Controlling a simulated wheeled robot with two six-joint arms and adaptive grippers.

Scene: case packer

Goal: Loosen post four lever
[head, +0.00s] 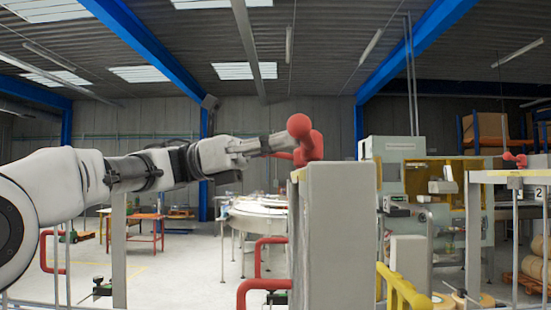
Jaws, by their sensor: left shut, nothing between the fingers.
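A grey post (340,230) stands upright near the middle of the head view. On its top is a red lever (301,128) with a round red knob. My left gripper (285,141) reaches in from the left and is shut, with its fingertips at the red lever, just left of the knob. I cannot tell whether the fingertips touch it. Another red lever (514,159) sits on top of a post farther right. No number shows on the near post. My right gripper is not in view.
Red handles (262,284) stick out left of the near post. A yellow rail (403,290) runs at its lower right. A grey-green machine (398,160) stands behind on the right. A round white table (258,215) stands behind on the open floor.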

